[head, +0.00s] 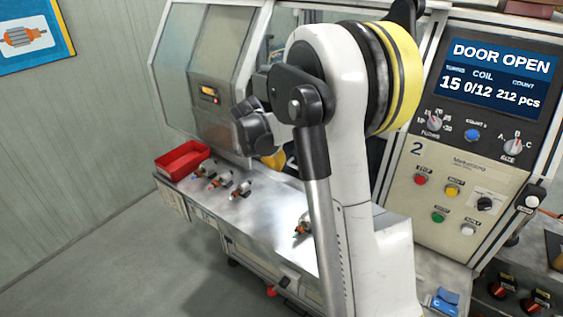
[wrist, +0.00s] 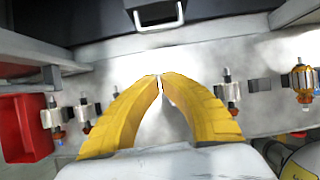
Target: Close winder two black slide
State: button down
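In the wrist view, a black panel (wrist: 95,18), which looks like the black slide, spans the top of the picture. It carries a pale U-shaped handle (wrist: 159,16) at its middle. My gripper (wrist: 160,78) points toward the handle, with its yellow fingertips together, nothing between them and a space short of the handle. In the head view, one yellow finger of my gripper (head: 274,160) shows over the metal bench. My arm hides the slide there. The winder two panel (head: 455,160) bears a "2", and its screen (head: 499,78) reads DOOR OPEN.
A red tray (head: 182,160) stands at the bench's left end. Several small armatures (head: 221,181) stand along the metal bench (head: 262,215), on both sides of my fingers in the wrist view. A grey windowed machine cover (head: 212,85) rises behind the tray.

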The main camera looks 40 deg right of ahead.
jog(key=b+x, duration=0.1)
jog(key=x, duration=0.8)
jog(key=shift+w, duration=0.1)
jog(key=shift+w+d+r, duration=0.1)
jog(key=shift+w+d, duration=0.1)
jog(key=shift+d, duration=0.4)
jog(key=shift+w+d+r, duration=0.15)
jog(key=shift+w+d, duration=0.05)
jog(key=shift+d, duration=0.35)
jog(key=shift+w+d+r, duration=0.15)
jog(key=shift+w+d, duration=0.1)
jog(key=shift+d, duration=0.45)
jog(key=d, duration=0.2)
jog(key=w+d, duration=0.1)
jog(key=d, duration=0.1)
jog(key=shift+w+d+b, duration=0.1)
jog(key=shift+w+b, duration=0.05)
jog(key=shift+b, duration=0.15)
